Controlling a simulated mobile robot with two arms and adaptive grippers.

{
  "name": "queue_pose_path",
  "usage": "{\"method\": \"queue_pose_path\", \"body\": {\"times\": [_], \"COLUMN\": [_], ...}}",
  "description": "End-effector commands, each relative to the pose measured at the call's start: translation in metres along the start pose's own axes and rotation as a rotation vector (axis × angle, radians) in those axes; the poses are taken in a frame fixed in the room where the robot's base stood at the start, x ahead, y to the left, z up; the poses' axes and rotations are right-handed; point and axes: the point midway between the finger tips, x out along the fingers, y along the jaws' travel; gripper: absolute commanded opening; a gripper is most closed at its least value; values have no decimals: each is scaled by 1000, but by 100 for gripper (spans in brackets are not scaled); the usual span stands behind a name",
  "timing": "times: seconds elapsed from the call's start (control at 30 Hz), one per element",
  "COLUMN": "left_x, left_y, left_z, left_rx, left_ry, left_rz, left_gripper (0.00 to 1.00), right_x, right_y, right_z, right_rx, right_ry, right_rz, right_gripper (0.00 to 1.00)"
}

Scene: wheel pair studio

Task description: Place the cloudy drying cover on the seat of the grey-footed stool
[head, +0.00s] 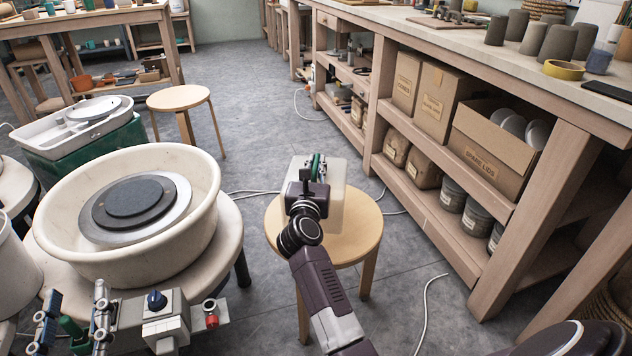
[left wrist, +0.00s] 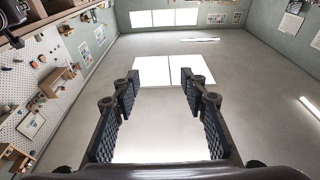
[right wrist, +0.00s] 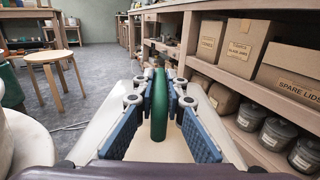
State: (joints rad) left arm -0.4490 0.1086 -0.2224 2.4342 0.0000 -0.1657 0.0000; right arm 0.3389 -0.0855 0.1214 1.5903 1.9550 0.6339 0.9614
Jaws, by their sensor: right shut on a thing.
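My right gripper (head: 318,172) is shut on the green handle (right wrist: 160,105) of the cloudy drying cover (head: 331,210). The cover is pale and translucent, and its sides spread out on both sides of the fingers in the right wrist view (right wrist: 205,135). It is over the round wooden seat of the near stool (head: 368,228); I cannot tell whether it touches the seat. A second wooden stool (head: 180,97) stands further back at the left. Foot colours are not clear on either stool. My left gripper (left wrist: 160,88) is open and empty, with fingers pointing up.
A potter's wheel with a cream basin (head: 60,240) stands left of the near stool. A wooden shelf bench (head: 545,215) with cardboard boxes (head: 430,100) and grey tubs runs along the right. Cables (head: 427,300) lie on the grey floor. Floor between the stools is mostly clear.

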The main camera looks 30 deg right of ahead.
Motion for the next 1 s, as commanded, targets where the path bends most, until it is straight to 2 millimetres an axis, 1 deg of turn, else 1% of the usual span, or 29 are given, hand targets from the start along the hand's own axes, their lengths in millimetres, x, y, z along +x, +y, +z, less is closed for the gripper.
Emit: {"method": "queue_pose_path", "body": {"times": [0.17, 0.27, 0.37, 0.5, 0.63, 0.7, 0.8, 1.0], "left_x": [0, 0, -4, -15, -26, -30, -33, -33], "left_y": [2, 3, 6, 9, 11, 12, 12, 12], "left_z": [-13, -25, -47, -80, -102, -110, -115, -115], "left_rx": [-2, -4, -8, -15, -20, -22, -23, -23], "left_ry": [60, 121, 229, 390, 502, 537, 560, 561], "left_rz": [3, 7, 12, 19, 24, 25, 26, 26], "left_gripper": [40, 40, 40, 40, 40, 40, 40, 40], "right_x": [0, 0, 0, 0, 0, 0, 0, 0], "right_y": [0, 0, 0, 0, 0, 0, 0, 0], "right_z": [-4, -11, -20, -32, -39, -41, -42, -42], "right_rx": [0, -1, -1, -2, -1, -1, 0, 0], "right_ry": [-2, -1, -1, -3, -2, -3, -3, -3], "right_rz": [1, 1, 2, 1, 1, 1, 1, 1], "right_gripper": [0, 0, 0, 0, 0, 0, 0, 0]}}
